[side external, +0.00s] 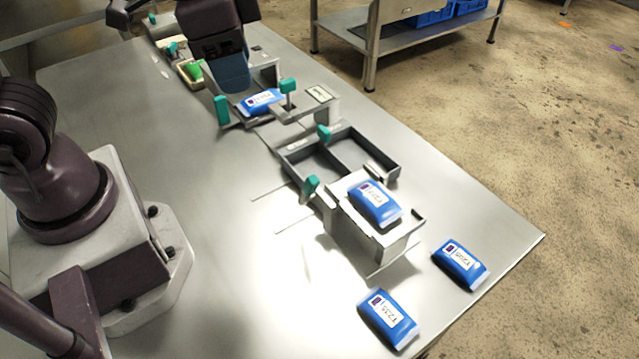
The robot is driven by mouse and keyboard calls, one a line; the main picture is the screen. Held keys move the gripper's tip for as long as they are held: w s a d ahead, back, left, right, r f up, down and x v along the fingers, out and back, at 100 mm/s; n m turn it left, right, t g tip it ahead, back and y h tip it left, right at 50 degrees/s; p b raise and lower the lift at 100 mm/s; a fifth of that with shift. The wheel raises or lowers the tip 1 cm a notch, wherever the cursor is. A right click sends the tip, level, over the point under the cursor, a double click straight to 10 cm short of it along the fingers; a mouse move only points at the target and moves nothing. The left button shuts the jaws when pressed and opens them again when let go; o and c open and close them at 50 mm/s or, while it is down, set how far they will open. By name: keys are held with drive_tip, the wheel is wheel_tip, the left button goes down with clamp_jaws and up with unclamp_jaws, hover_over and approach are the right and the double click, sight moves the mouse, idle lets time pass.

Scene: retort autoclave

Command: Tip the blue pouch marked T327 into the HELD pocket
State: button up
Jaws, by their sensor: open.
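Blue pouches with white labels show in the side view. One pouch (262,101) lies in a grey fixture just in front of my gripper; its label is too small to read. Another pouch (375,204) lies on a raised grey stand, and its number is not clear enough to confirm as T327. My gripper (234,82) is open above the bench, behind the pouch in the fixture and apart from it as far as I can tell; its fingertips are partly hard to make out. A grey two-pocket tray (346,134) is empty; I cannot read which pocket is HELD.
Two more pouches (460,264) (389,319) lie on the bench's near right. Teal handles (222,110) (288,86) stand by the fixture, others (324,132) (310,185) by the tray. A cream tray (190,74) holds something green. The bench's left middle is clear.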

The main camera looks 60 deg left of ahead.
sight(312, 177)
drive_tip(key=w+d+f+m+g, duration=0.2)
drive_tip(key=w+d+f+m, duration=0.5)
drive_tip(key=m, duration=0.6)
drive_tip(key=f, duration=0.7)
drive_tip(key=s+f, duration=0.1)
drive_tip(key=f, duration=0.3)
drive_tip(key=shift+s+d+f, duration=0.1)
drive_tip(key=shift+d+f, duration=0.1)
clamp_jaws()
